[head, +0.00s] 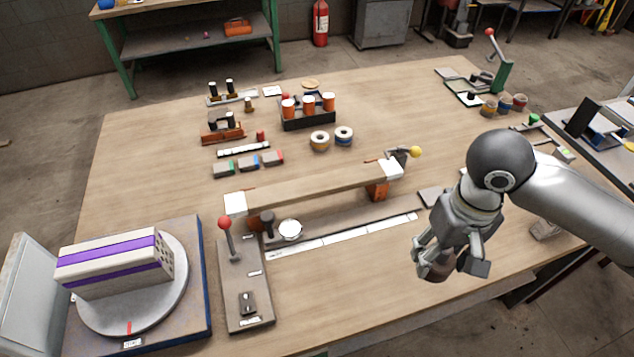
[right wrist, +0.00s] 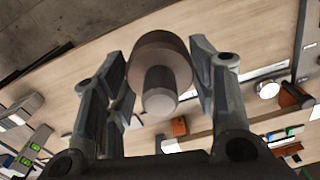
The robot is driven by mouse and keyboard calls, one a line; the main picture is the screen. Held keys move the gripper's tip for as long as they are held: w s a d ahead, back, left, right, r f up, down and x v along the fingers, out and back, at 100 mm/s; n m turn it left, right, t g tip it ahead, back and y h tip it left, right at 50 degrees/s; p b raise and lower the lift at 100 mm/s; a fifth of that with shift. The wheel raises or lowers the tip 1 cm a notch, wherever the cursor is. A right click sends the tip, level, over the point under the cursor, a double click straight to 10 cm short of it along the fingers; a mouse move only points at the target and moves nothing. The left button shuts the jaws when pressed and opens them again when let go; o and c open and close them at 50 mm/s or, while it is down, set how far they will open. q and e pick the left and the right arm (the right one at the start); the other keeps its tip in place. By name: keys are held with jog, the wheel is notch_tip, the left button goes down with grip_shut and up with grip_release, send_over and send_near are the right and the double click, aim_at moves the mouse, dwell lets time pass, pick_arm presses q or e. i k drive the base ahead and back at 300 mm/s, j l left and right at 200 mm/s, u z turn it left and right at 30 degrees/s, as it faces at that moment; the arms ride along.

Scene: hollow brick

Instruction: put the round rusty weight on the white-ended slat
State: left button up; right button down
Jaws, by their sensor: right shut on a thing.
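The round rusty weight (head: 436,268) is brown, with a knob. My right gripper (head: 447,262) is shut on it and holds it above the table's right front part. In the right wrist view the weight (right wrist: 148,52) sits between the two fingers, knob towards the camera. The white-ended slat (head: 315,187) is a long wooden bar in the middle of the table, lying across two brown supports. Its right white end (head: 391,170) is up and left of my right gripper, apart from it. My left gripper is not in view.
A red-knobbed lever plate (head: 246,285) and a turntable (head: 168,302) bearing a purple-striped block stand at the front left. A white scale strip (head: 345,234) lies in front of the slat. A yellow-knobbed device (head: 415,152) is by the slat's right end. Table front centre is clear.

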aim_at(317, 184)
jog(key=l, duration=0.3)
jog(key=i+l, duration=0.15)
jog(key=l, duration=0.2)
jog(key=l+u, duration=0.15)
jog(key=u, duration=0.25)
jog(key=l+u, duration=0.15)
jog(key=u, duration=1.15)
